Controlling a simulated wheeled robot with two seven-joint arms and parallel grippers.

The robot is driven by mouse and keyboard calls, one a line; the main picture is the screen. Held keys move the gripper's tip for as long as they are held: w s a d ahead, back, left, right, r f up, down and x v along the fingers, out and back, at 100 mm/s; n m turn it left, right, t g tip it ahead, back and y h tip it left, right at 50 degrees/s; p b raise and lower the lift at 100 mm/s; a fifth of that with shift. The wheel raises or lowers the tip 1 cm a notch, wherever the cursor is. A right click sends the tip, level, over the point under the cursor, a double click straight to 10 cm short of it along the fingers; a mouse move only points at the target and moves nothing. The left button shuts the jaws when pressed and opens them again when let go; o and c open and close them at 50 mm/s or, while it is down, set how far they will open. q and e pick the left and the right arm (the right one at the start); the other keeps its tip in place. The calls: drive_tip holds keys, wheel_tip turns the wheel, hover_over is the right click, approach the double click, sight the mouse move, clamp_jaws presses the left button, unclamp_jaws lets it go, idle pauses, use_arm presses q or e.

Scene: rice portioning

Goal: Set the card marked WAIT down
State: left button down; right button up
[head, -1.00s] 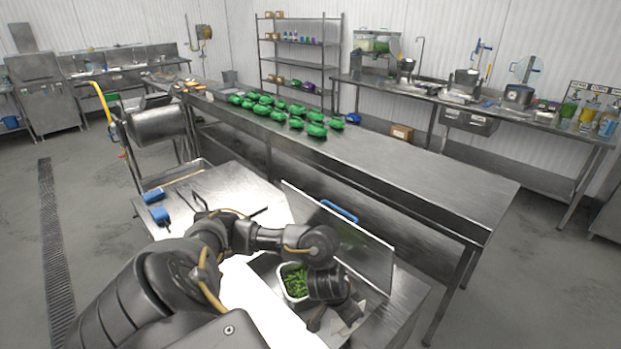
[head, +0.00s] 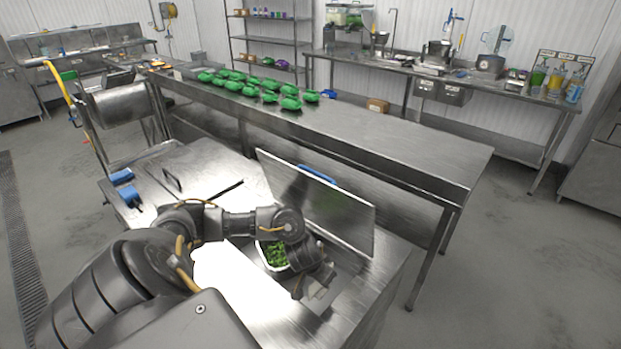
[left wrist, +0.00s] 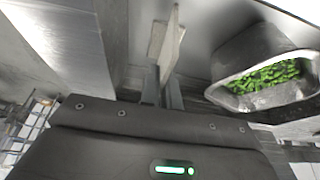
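My left gripper (left wrist: 162,92) is low over the steel counter, in front of the upright steel panel. Its fingers are closed on a thin, pale grey-beige card (left wrist: 168,45), which stands up between them nearly edge-on in the left wrist view. No WAIT lettering can be read on it. In the head view my left gripper (head: 312,288) hangs beside the tub, and the wrist hides most of what it holds. My right gripper is not in view.
A tub of green pieces (head: 273,254) sits in the counter left of the gripper; it also shows in the left wrist view (left wrist: 240,100). The upright panel (head: 335,215) stands behind. Blue items (head: 122,177) lie at the counter's far left. Several green bundles (head: 268,97) lie on the long table.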

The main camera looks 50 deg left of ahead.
sight(320, 290)
use_arm(q)
wheel_tip(320, 290, down, 3)
drive_tip(key=shift+r, duration=0.1)
drive_tip(key=shift+f+b, duration=0.7)
drive_tip(key=shift+f, duration=1.2)
drive_tip(key=c, duration=1.6)
unclamp_jaws()
drive_tip(key=shift+f, duration=0.1)
drive_tip(key=p+v, duration=0.4)
drive_tip(key=v, duration=0.8)
